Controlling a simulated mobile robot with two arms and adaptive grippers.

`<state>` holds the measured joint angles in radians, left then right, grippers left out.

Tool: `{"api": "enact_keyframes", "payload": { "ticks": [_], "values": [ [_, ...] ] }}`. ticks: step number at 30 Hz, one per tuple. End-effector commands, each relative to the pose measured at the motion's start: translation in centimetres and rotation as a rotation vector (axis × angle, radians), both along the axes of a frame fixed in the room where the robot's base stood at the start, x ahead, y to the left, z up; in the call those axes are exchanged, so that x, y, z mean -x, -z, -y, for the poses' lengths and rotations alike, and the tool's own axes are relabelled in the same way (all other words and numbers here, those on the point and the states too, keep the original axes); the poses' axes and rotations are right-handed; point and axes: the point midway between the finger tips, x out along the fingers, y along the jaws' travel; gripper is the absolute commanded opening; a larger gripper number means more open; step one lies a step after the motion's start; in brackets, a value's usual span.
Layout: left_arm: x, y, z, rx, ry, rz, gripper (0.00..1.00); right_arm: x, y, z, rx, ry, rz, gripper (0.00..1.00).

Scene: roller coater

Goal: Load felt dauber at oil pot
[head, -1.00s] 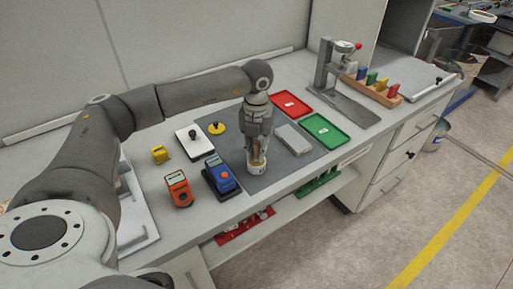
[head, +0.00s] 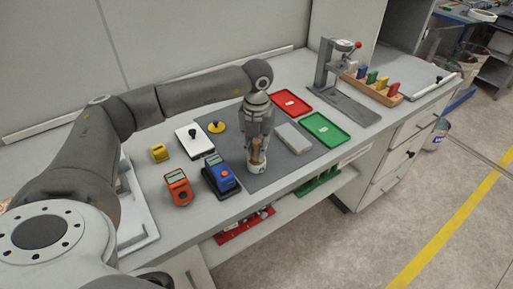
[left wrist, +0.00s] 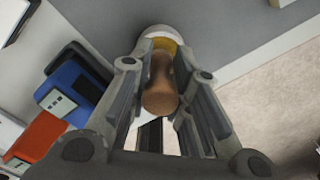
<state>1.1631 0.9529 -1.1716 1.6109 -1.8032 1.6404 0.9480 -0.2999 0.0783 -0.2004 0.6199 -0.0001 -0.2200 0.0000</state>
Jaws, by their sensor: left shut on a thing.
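My left gripper (head: 258,146) is shut on the felt dauber (head: 257,154) by its brown wooden handle, which also shows between the fingers in the left wrist view (left wrist: 160,88). The dauber is roughly upright over the oil pot (head: 257,169), a small whitish pot near the front edge of the grey mat. In the left wrist view the pot (left wrist: 157,31) shows a pale rim and a yellowish inside beyond the handle. The dauber's felt end is hidden, so I cannot tell how deep it sits. My right gripper is not in view.
A blue device (head: 219,176) and an orange device (head: 178,188) stand left of the pot. A grey block (head: 293,138), a red tray (head: 291,104) and a green tray (head: 325,128) lie to the right. A press stand (head: 328,68) is farther back.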

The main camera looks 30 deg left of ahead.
Motion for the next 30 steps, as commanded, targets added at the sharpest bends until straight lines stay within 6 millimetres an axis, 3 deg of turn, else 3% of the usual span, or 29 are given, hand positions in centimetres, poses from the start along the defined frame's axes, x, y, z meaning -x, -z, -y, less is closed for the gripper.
{"api": "enact_keyframes", "payload": {
  "ticks": [14,30],
  "values": [
    [0.1,-0.2,0.0,-0.001,0.001,-0.004,0.00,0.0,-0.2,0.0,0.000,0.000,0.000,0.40],
    [0.0,-4.5,0.0,-0.001,0.001,-0.001,0.00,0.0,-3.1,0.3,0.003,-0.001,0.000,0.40]
  ]
}}
